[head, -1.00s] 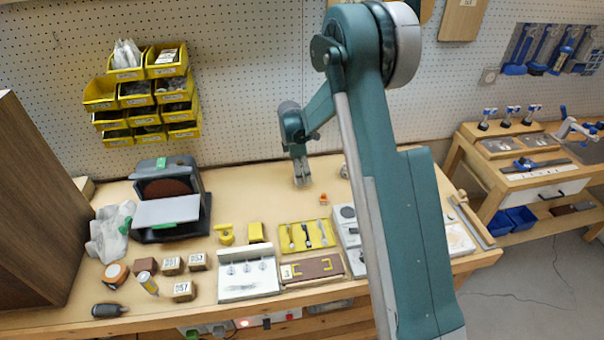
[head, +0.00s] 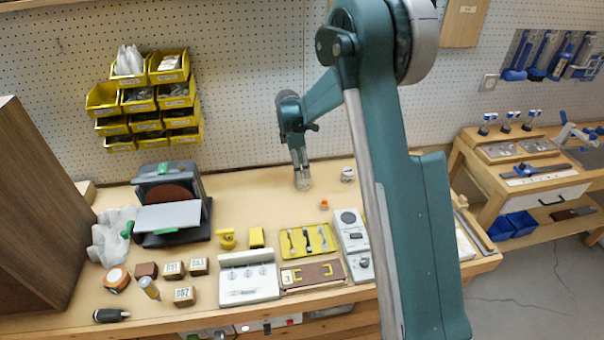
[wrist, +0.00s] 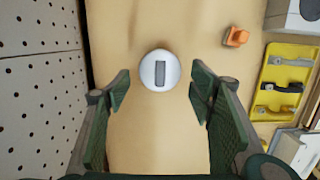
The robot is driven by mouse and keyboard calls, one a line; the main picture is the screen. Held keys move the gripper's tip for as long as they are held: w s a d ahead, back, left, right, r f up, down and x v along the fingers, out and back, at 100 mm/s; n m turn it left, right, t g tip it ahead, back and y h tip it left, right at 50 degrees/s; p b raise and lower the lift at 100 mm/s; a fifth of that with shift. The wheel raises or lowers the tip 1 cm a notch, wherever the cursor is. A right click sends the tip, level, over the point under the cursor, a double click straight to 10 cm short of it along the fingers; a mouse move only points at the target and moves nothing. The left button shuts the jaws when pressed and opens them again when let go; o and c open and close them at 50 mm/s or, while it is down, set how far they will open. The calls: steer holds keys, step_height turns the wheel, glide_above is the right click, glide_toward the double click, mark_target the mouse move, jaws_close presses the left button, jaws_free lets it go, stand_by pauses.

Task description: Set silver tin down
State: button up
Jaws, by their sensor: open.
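The silver tin (wrist: 160,70) shows from above in the wrist view as a round pale lid with a grey rectangle on it. It is between and slightly beyond my open fingertips (wrist: 160,88), with a visible gap on each side. It appears to stand upright on the wooden bench; contact under it is hidden. In the head view my gripper (head: 303,182) points down low over the back of the bench. The tin is hard to tell from the fingertips there.
A small pale can (head: 347,174) stands right of my gripper. An orange piece (head: 324,205) lies in front, then a yellow tool tray (head: 293,252) and a white device (head: 352,232). The pegboard (wrist: 35,110) rises close behind.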

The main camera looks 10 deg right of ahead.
steer(key=shift+a+r, duration=0.25)
steer(key=shift+r, duration=1.15)
steer(key=shift+a+r, duration=0.2)
steer(key=shift+r, duration=1.15)
steer(key=shift+r, duration=0.15)
steer(key=shift+s+d+r, duration=0.1)
steer(key=shift+s+r, duration=0.1)
steer(key=s+d+r+m+t+y, duration=0.15)
steer(key=s+r+m, duration=0.25)
steer(key=s+r, duration=0.65)
steer(key=s+d+r+m+t, duration=0.2)
steer(key=s+r+m, duration=0.2)
steer(key=s+r, duration=0.65)
steer(key=s+d+f+m+t, duration=0.1)
steer(key=s+m, duration=0.4)
steer(key=s, duration=0.8)
steer(key=s+d+f+m+t, duration=0.1)
steer(key=s+m, duration=0.4)
steer(key=s, duration=0.9)
steer(key=shift+f+t, duration=0.25)
steer(key=shift+t, duration=0.6)
